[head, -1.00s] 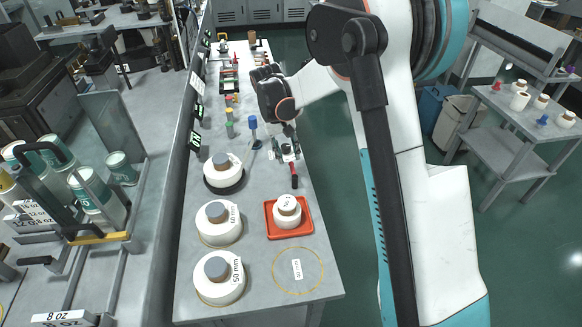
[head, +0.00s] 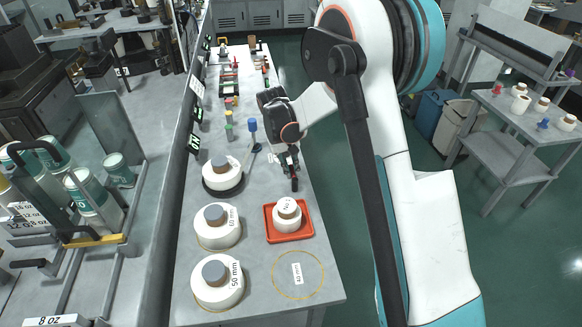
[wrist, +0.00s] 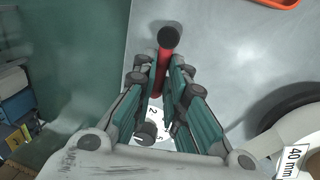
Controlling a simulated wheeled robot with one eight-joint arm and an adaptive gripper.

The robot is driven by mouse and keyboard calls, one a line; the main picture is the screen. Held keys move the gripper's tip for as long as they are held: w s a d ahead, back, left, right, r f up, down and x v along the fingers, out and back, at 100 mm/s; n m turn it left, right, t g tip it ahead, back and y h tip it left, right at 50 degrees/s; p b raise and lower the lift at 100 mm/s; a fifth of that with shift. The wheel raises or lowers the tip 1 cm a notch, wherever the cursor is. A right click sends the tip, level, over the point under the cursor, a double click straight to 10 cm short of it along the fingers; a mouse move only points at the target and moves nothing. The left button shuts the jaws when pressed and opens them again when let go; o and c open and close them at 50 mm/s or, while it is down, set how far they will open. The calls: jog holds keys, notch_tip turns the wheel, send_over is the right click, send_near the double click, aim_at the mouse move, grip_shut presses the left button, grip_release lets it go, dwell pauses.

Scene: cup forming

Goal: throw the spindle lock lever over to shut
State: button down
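The spindle lock lever has a red handle (wrist: 164,72) with a round black knob (wrist: 168,38). In the head view its black end (head: 295,184) shows just below my gripper (head: 291,171). In the wrist view my gripper (wrist: 166,66) has one finger on each side of the red handle, with the knob beyond the fingertips. The fingers are close together around the handle, but I cannot tell whether they press on it. The lever's base and the spindle fixture are mostly hidden behind my gripper; a white dial with numbers (wrist: 154,115) shows between the fingers.
A red tray (head: 289,237) with a white round block (head: 287,214) stands near the lever. Large white blocks (head: 218,226) line the bench's left side. A blue-topped tool (head: 252,127) stands left of my gripper. The bench's right edge drops to open floor.

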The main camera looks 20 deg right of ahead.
jog(key=shift+a+n, duration=0.15)
jog(key=shift+n, duration=0.25)
jog(key=n, duration=0.1)
jog(key=a+n, duration=0.1)
jog(key=n, duration=0.1)
jog(key=shift+s+a+n+t, duration=0.15)
jog(key=shift+n+t, duration=0.15)
jog(key=shift+t, duration=0.1)
jog(key=n, duration=0.3)
jog(key=s+a+n, duration=0.1)
jog(key=shift+a+n+t+b, duration=0.1)
jog(key=shift+n+t+b, duration=0.2)
jog(key=shift+t+b, duration=0.1)
jog(key=n, duration=0.3)
jog(key=s+n+y, duration=0.1)
jog(key=shift+s+a+t, duration=0.1)
jog(key=shift+a+t, duration=0.2)
jog(key=shift+a, duration=0.1)
jog(key=shift+s+a+n+y+b, duration=0.15)
jog(key=shift+s+n+y, duration=0.2)
jog(key=shift+n, duration=0.9)
jog(key=shift+s+d+n+y+b, duration=0.15)
jog(key=shift+s+n, duration=0.25)
jog(key=shift+n, duration=0.85)
jog(key=shift+a, duration=0.15)
jog(key=c, duration=1.6)
grip_release()
jog(key=shift+c, duration=0.2)
